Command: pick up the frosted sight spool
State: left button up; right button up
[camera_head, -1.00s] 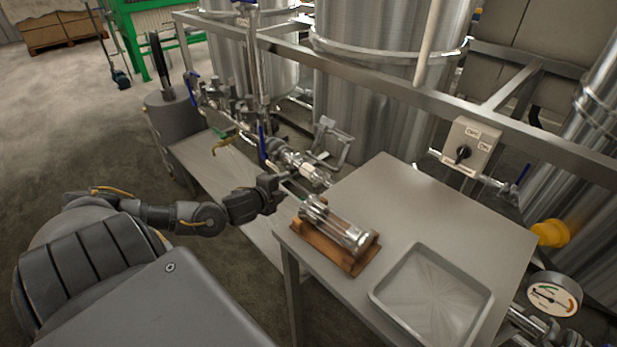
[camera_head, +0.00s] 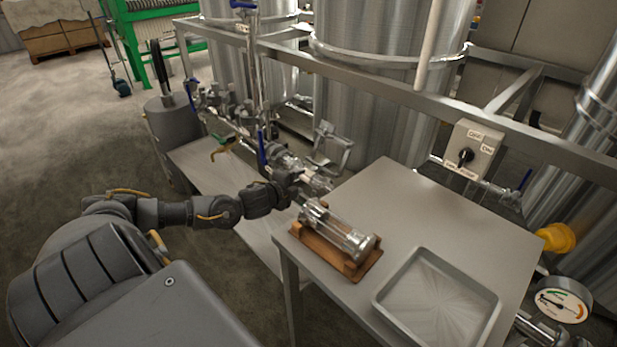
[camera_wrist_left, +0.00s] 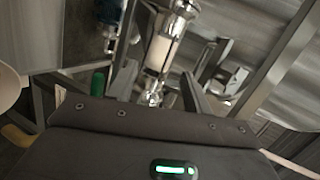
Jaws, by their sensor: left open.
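The frosted sight spool (camera_wrist_left: 162,52) is a whitish cylinder with shiny metal ends. It is in the pipe line behind the table, and in the head view its pale part (camera_head: 318,184) shows just past my left gripper (camera_head: 298,181), partly covered by it. In the left wrist view the spool lies ahead of my left gripper, in line with the space between the fingers. The gripper is open and empty; I cannot tell whether any finger touches the spool. A clear glass spool (camera_head: 340,230) lies in a wooden cradle (camera_head: 318,247) on the table. My right gripper is out of view.
The steel table (camera_head: 420,205) carries an empty metal tray (camera_head: 405,275). Blue-handled valves (camera_head: 262,150) and a green-handled valve (camera_head: 222,145) sit close to my left arm. A frame rail (camera_head: 380,80) crosses before the tanks; a switch box (camera_head: 472,150) hangs on it.

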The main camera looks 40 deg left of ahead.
aim_at(305, 178)
pick_arm(q)
jog(key=x, duration=0.5)
jog(key=shift+a+f, duration=0.1)
jog(key=shift+c, duration=0.4)
jog(key=c, duration=0.8)
